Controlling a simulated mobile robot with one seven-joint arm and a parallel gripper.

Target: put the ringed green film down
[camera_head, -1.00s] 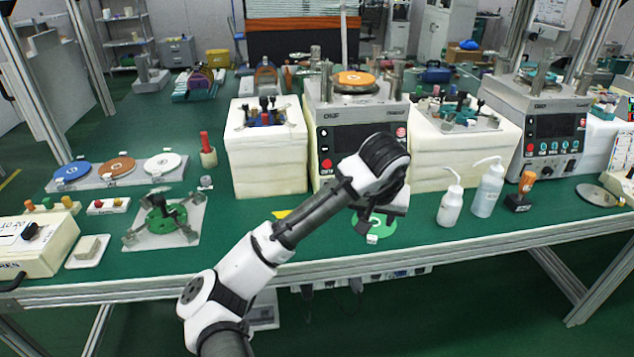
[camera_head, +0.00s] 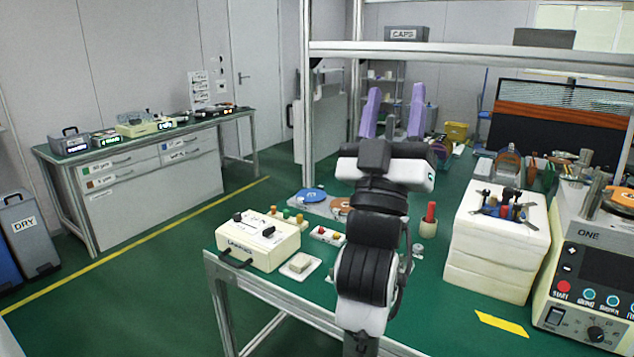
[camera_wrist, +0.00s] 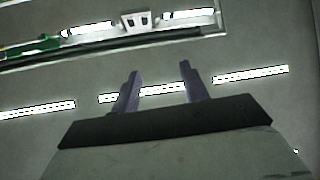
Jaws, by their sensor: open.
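My gripper (camera_head: 392,112) is raised in front of the far end of the bench, its two purple fingers pointing up and apart. It is open, with nothing between the fingers. The wrist view shows the same open fingers (camera_wrist: 158,88) against a ceiling with strip lights. No green film shows in either current view. My arm hides part of the green bench top (camera_head: 460,300).
A blue disc (camera_head: 309,195) and an orange disc (camera_head: 339,203) lie behind a cream control box (camera_head: 258,243). A red-handled tool (camera_head: 430,217), a white block stack (camera_head: 495,245) and a machine (camera_head: 590,270) stand on the bench.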

